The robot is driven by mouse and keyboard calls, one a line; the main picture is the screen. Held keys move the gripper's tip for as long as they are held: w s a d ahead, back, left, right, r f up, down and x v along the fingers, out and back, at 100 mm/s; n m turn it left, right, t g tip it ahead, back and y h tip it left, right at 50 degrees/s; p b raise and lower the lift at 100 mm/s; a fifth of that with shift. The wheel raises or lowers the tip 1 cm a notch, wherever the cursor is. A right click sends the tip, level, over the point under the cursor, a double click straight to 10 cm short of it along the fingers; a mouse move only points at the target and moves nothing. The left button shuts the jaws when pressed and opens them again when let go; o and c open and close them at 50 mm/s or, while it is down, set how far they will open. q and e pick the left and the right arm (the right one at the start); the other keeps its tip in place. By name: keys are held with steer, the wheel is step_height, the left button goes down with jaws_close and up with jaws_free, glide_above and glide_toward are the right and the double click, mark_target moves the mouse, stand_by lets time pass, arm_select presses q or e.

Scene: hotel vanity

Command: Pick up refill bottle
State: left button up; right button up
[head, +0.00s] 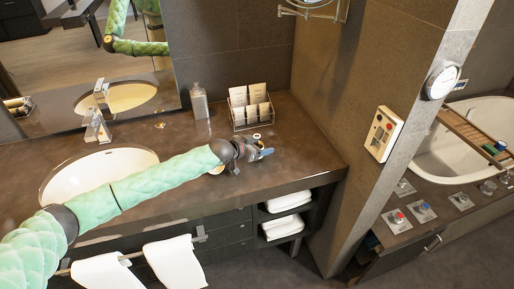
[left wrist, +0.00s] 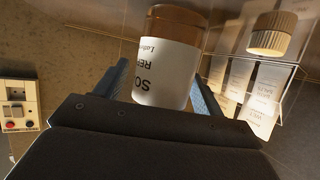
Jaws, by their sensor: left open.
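The refill bottle (left wrist: 168,62) is amber with a white label. The label text is cut off and upside down in the left wrist view. The bottle lies between the two blue fingers of my left gripper (left wrist: 165,85), which are open on either side of it. I cannot tell whether either finger touches it. In the head view, my left gripper (head: 262,153) is low over the counter, right of the sink, and the bottle is mostly hidden there by the gripper and arm. My right gripper is not in view.
A wire rack with cards (head: 250,108) stands behind the gripper on the counter (head: 310,150). A ribbed beige cap (left wrist: 272,35) is near it. A grey bottle (head: 199,102) stands left of the rack. The sink (head: 90,172) is at left, and a wall bounds the counter's right end.

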arm_select(q)
steer(key=shift+c, duration=0.4)
steer(key=c, duration=1.1)
steer(key=shift+o, duration=0.2)
steer(key=shift+r, duration=0.15)
